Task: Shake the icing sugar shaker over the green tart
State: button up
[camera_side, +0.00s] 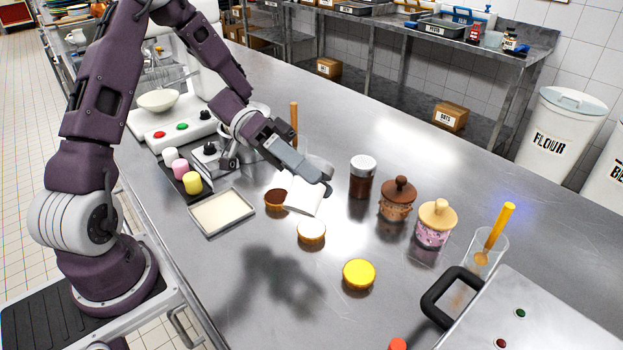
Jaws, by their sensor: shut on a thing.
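My gripper (312,180) is above the middle of the steel table and shut on a white object, which I take to be the icing sugar shaker (302,198). The shaker is tilted and partly hidden by the gripper. Below and around it are a dark brown tart (276,200), a tart with a pale cream top (311,232) and a tart with a yellow top (358,273). The shaker is closest to the brown and pale tarts. I see no clearly green tart in this view.
A dark jar with a white lid (361,178), a brown-lidded jar (397,199) and a pink jar (434,225) stand right of the gripper. A glass with a yellow-handled tool (489,240) is farther right. A pale square tray (222,213) lies left.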

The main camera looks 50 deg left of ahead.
aim_at(313, 189)
jog(key=m+g, duration=0.3)
jog(key=m, duration=0.1)
jog(key=d+r+m+g+y, duration=0.1)
jog(key=m+g, duration=0.2)
jog(key=m, duration=0.1)
jog(key=s+r+m+g, duration=0.1)
jog(key=m+g, duration=0.2)
jog(key=m, duration=0.1)
jog(key=shift+d+g, duration=0.3)
jog(key=m+g+y, duration=0.1)
jog(key=m+y, duration=0.1)
jog(key=m, duration=0.1)
jog(key=d+r+m+g+y, duration=0.1)
jog(key=m+g+y, duration=0.1)
jog(key=m+y, duration=0.1)
jog(key=s+r+m+g+y, duration=0.1)
jog(key=m+y, duration=0.1)
jog(key=m, duration=0.3)
jog(key=shift+d+r+y, duration=0.15)
jog(key=shift+y, duration=0.25)
jog(key=m, duration=0.1)
jog(key=m+y, duration=0.2)
jog(key=shift+s+d+r, duration=0.1)
jog(key=shift+s+r, duration=0.15)
jog(key=shift+r, duration=0.05)
